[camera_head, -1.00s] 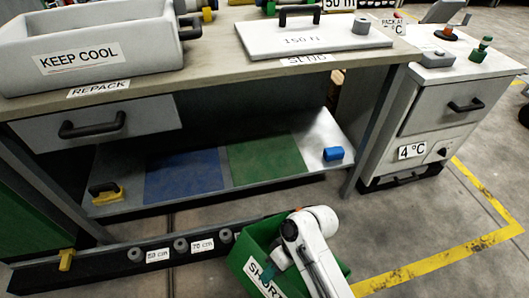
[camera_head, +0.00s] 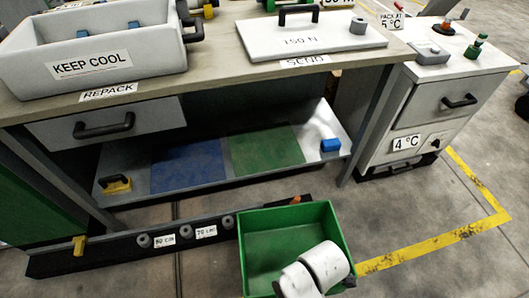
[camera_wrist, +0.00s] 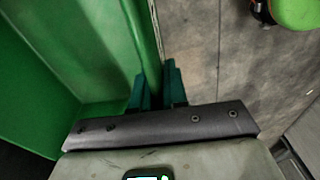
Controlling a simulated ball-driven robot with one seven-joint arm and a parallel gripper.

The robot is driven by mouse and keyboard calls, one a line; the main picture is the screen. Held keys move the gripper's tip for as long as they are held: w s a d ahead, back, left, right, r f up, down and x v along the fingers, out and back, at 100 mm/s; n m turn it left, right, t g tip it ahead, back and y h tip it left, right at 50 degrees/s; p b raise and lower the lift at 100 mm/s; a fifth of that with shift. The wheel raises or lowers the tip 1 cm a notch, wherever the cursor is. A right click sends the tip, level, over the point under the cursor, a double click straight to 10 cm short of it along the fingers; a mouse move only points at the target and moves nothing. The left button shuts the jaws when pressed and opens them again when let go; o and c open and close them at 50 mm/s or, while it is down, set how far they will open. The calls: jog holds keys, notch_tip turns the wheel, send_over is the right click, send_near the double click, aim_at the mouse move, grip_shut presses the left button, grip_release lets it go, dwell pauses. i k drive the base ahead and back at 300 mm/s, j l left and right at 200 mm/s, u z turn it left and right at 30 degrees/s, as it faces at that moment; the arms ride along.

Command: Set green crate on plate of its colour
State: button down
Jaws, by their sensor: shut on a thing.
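The green crate (camera_head: 335,229) is at the bottom middle of the head view, in front of the bench, its open top towards me and its inside looking empty. In the wrist view its wall (camera_wrist: 141,30) runs down between the two teal fingers of my gripper (camera_wrist: 158,82), which is shut on that wall. In the head view the white arm covers the crate's near right corner and hides the fingers. The green plate (camera_head: 265,148) lies flat on the bench's lower shelf, bare, beside the blue plate (camera_head: 187,165).
A blue block (camera_head: 330,145) sits on the shelf right of the green plate, and a yellow-black item (camera_head: 115,184) at its left end. A dark rail (camera_head: 110,253) runs along the floor before the shelf. The worktop overhangs the shelf. A cabinet (camera_head: 425,110) stands right.

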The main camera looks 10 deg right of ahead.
aim_at(264, 147)
jog(key=i, duration=1.5)
